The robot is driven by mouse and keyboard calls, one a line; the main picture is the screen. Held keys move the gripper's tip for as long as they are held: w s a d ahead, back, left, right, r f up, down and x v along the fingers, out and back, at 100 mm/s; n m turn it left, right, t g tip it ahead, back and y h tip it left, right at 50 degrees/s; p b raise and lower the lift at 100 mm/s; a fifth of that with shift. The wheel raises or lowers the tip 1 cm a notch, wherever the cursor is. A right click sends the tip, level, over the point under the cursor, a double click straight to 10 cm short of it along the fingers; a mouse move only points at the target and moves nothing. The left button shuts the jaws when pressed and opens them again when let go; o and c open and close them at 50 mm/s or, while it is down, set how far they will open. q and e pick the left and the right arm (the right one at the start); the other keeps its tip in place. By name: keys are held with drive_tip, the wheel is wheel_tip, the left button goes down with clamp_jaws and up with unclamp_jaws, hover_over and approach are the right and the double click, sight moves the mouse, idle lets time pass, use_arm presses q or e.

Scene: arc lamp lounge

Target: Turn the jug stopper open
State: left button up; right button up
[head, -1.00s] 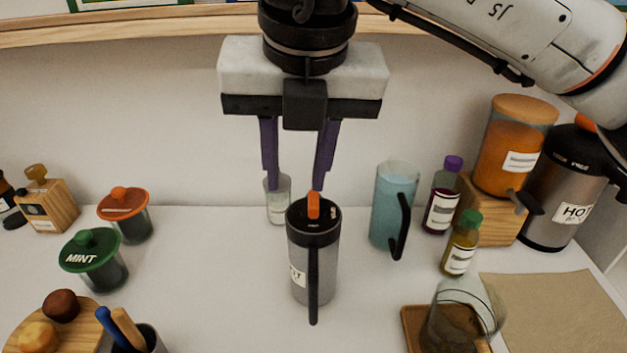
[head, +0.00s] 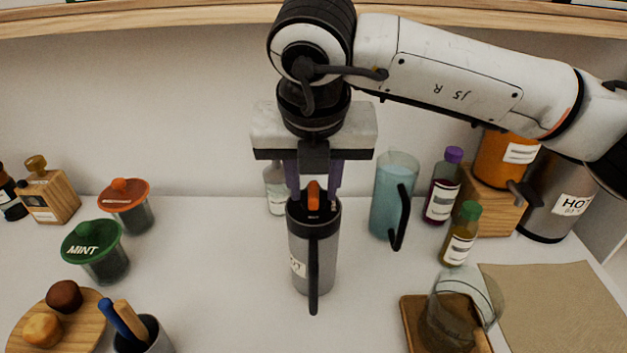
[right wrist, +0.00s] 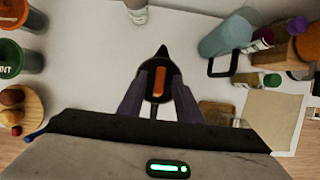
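The jug (head: 301,262) is a steel cylinder with a black top and a long black handle facing me. It stands upright in the middle of the counter. Its orange stopper (head: 313,196) stands up from the black lid; in the right wrist view the stopper (right wrist: 158,82) shows as an orange bar. My right gripper (head: 315,200) points straight down over the lid. Its purple fingers are apart, one on each side of the stopper, with a gap visible in the right wrist view (right wrist: 157,90). My left gripper is in no view.
A blue pitcher (head: 388,205), purple-capped bottle (head: 440,195) and green-capped bottle (head: 457,248) stand to the right. A glass vessel on a wooden tray (head: 412,318) is front right. Green-lidded (head: 92,245) and orange-lidded jars (head: 125,195) are left. A clear bottle (head: 275,190) stands close behind the jug.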

clamp_jaws()
